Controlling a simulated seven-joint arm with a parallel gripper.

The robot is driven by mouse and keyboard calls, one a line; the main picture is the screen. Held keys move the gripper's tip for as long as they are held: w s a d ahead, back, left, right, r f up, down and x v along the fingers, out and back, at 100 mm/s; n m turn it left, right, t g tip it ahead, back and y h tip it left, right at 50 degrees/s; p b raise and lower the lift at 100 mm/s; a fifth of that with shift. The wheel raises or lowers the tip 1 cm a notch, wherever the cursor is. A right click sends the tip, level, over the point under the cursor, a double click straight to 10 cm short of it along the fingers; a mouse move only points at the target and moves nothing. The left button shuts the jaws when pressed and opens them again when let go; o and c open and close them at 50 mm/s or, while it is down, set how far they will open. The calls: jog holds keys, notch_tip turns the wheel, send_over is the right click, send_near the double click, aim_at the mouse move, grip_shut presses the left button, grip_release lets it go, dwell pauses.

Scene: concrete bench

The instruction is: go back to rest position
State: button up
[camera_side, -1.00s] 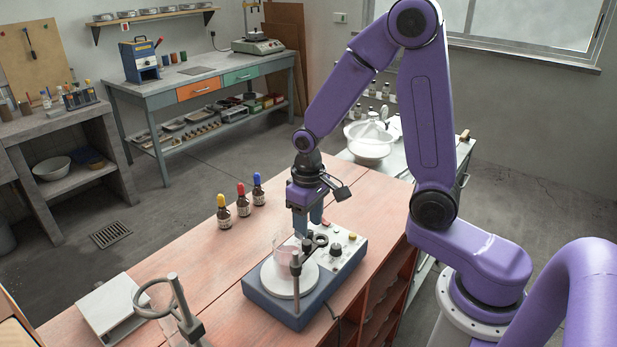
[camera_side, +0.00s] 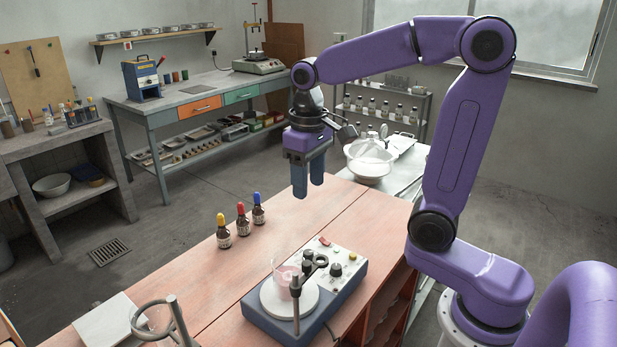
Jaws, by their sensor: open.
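My gripper (camera_side: 308,190) hangs in the air above the bench (camera_side: 205,292), its two blue-grey fingers pointing down. The fingers are apart with nothing between them. It is well above and behind the stirrer (camera_side: 341,300), a blue-grey box with a round white plate and knobs. A clear beaker (camera_side: 285,280) with pink contents stands on the plate, beside a metal post with a clamp. A small red piece (camera_side: 325,241) lies at the stirrer's back edge.
Three dropper bottles stand left of the stirrer: yellow-capped (camera_side: 223,237), red-capped (camera_side: 242,224) and blue-capped (camera_side: 258,214). A ring stand (camera_side: 168,318) and a pale flat-topped device (camera_side: 103,322) are at the front left. The back of the bench is clear.

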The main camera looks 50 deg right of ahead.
dwell(0.3)
jog(key=s+a+f+n, duration=0.1)
jog(key=s+f+n, duration=0.1)
jog(key=s+n, duration=0.2)
jog(key=s+f+n, duration=0.3)
jog(key=s+n, duration=0.1)
jog(key=s, duration=0.5)
jog(key=s+a+f+n, duration=0.1)
jog(key=s+f+n, duration=0.1)
jog(key=s, duration=0.5)
jog(key=shift+s+a+f+n, duration=0.15)
jog(key=shift+s+a+n, duration=0.15)
jog(key=shift+n, duration=0.6)
